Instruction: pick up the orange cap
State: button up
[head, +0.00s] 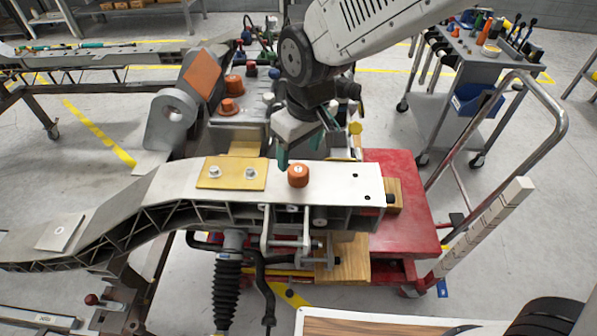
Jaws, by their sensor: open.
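The orange cap (298,176) sits upright on the flat grey top of the chassis rail (335,183), right of a yellow plate with two bolts. My gripper (300,150) hangs from my arm just above and behind the cap, with green fingertips pointing down. The gripper is open and holds nothing that I can see. The left fingertip shows near the cap's upper left; the gap between the fingers is partly hidden by the gripper body. I cannot tell whether a finger touches the cap.
The yellow plate (231,173) with bolts lies left of the cap. Other orange caps (228,106) stand on the fixture behind. A red cart (405,205) with wooden blocks is under the rail's right end. A tool trolley (490,55) stands at the right.

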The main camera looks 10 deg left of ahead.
aim_at(298, 169)
notch_tip(298, 169, down, 6)
jog(key=shift+w+a+f, duration=0.1)
jog(key=shift+a, duration=0.05)
jog(key=c, duration=1.3)
jog(key=shift+r, duration=0.6)
jog(key=r, duration=0.1)
jog(key=s+r, duration=0.1)
jog(key=shift+d+r, duration=0.25)
jog(key=shift+r, duration=0.05)
jog(key=s+d, duration=0.2)
jog(key=s, duration=0.2)
jog(key=s+d, duration=0.2)
jog(key=s, duration=0.2)
jog(key=s+d+r, duration=0.1)
jog(key=s+d, duration=0.2)
jog(key=s, duration=0.2)
jog(key=shift+s+r, duration=0.1)
